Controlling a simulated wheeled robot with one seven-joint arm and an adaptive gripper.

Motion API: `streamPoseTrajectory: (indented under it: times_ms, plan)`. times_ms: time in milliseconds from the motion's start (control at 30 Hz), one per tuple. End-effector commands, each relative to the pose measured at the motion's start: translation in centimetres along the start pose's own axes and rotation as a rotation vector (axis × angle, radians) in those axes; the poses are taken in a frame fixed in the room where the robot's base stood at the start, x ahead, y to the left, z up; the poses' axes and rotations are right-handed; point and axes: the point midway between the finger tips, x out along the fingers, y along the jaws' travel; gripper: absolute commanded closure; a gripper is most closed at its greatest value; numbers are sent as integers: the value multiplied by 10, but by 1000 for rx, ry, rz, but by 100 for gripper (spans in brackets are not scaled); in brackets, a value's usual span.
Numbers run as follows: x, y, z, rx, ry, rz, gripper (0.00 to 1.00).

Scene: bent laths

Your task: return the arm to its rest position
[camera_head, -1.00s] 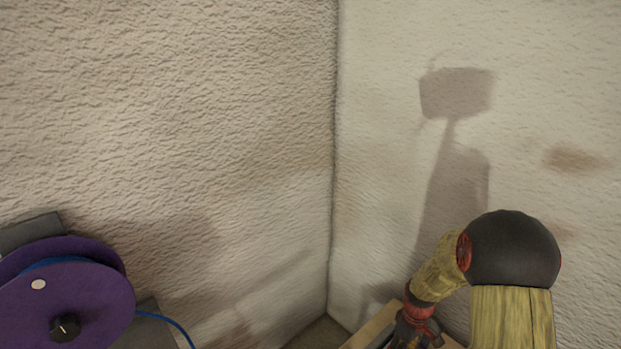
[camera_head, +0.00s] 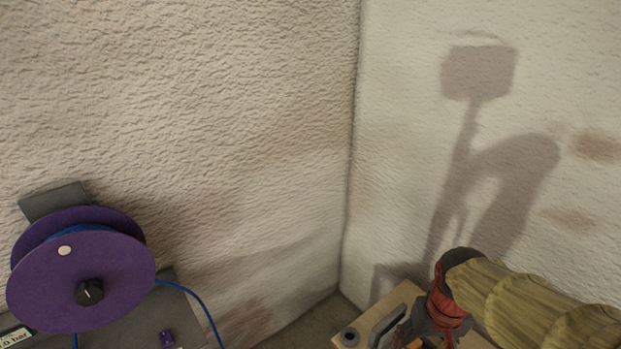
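My arm comes in at the lower right, with a yellow-brown link and a red and dark wrist. My gripper (camera_head: 412,333) is at the bottom edge, below the wrist, over or near a pale wooden surface (camera_head: 401,294). It is partly cut off by the picture's edge. I cannot make out its fingertips or whether it holds anything.
A purple spool (camera_head: 120,284) with blue cable stands at the lower left on a dark grey unit (camera_head: 136,331). A blue cable (camera_head: 203,305) runs down from it. Two rough walls meet in a corner behind. The wooden surface carries a dark grey bar (camera_head: 388,325) and a round grey piece (camera_head: 349,337).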

Motion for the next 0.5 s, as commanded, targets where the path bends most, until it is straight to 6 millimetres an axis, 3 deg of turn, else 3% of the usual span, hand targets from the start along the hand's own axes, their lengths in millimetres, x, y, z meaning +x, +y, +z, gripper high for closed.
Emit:
streamPoseTrajectory:
  times_ms: [200,500]
  plan:
    - [-54,-15,29,-18,159,-6,41]
    - [-111,-29,47,-73,375,-22,41]
